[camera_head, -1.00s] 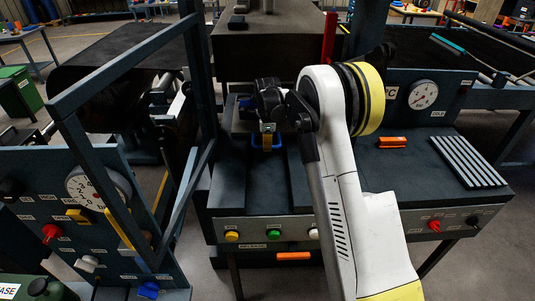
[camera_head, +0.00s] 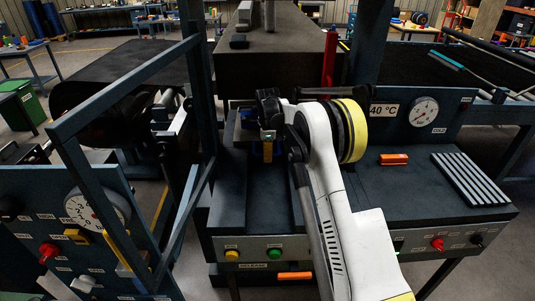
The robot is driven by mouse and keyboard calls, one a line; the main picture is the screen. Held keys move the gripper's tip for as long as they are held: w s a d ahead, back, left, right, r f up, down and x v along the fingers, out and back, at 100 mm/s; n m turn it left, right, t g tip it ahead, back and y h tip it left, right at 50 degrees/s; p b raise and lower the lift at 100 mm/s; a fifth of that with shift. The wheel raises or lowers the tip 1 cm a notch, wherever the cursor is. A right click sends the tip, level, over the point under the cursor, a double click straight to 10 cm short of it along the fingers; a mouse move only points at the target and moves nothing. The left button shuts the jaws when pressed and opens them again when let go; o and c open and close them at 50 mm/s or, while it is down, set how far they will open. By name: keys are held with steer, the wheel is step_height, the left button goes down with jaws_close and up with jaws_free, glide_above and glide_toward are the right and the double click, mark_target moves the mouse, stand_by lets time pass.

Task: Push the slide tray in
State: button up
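The slide tray appears to be the grey part with blue edging (camera_head: 246,121) at the back of the dark console, left of my arm. Blue also shows low around my gripper, and my wrist hides much of this part. My gripper (camera_head: 268,152) points down at the tray's front, with a small ochre piece between or on its fingers. I cannot tell whether it touches the tray, or whether the fingers are open or shut.
The console (camera_head: 232,218) carries an orange block (camera_head: 393,159) and a ribbed grey plate (camera_head: 468,178) on the right. A dark press block (camera_head: 270,60) stands behind. A blue frame (camera_head: 125,85) and a gauge panel (camera_head: 60,225) flank the left side.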

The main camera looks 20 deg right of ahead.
step_height(320, 180, up, 12)
steer(key=s, duration=0.2)
steer(key=shift+a, duration=0.35)
